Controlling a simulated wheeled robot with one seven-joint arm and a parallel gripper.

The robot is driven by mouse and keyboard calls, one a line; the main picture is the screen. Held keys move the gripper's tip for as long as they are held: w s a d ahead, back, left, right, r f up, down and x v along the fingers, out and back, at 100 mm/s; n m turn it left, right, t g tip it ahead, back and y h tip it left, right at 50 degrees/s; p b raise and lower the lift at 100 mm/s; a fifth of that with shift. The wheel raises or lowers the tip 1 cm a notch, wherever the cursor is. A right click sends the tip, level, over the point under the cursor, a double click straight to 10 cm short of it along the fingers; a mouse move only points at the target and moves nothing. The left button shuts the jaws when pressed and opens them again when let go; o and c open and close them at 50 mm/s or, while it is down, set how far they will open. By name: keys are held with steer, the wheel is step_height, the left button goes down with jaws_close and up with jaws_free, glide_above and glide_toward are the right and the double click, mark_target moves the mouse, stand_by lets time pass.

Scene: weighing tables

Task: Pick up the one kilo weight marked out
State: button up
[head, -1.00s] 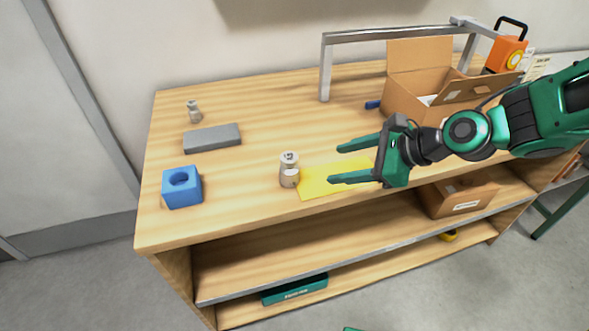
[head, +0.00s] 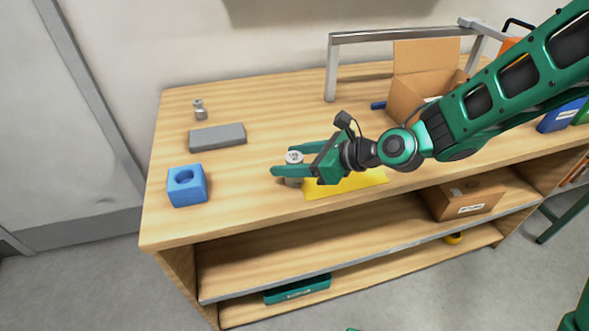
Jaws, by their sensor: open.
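A metal weight with a knob top (head: 293,157) stands upright on the table, at the left end of a yellow sheet (head: 345,186). The mark on it is too small to read. My green gripper (head: 288,160) is open at the weight, with one finger on its far side and the other across its near side. The near finger hides part of the weight's body. I cannot tell whether the fingers touch it. A smaller metal weight (head: 200,111) stands at the back left of the table.
A grey block (head: 217,137) and a blue block with a round hole (head: 187,187) lie on the left of the wooden table (head: 240,210). An open cardboard box (head: 425,62) and a metal frame (head: 331,70) stand at the back right.

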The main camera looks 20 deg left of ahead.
steer(key=x, duration=0.3)
steer(key=shift+w+a+f, duration=0.1)
steer(key=shift+f, duration=0.05)
jaws_close()
stand_by(0.3)
step_height(320, 180, up, 2)
steer(key=shift+r, duration=1.15)
steer(key=s+a+r, duration=0.3)
steer(key=s+r, duration=0.4)
steer(key=s, duration=0.4)
steer(key=shift+a, duration=0.35)
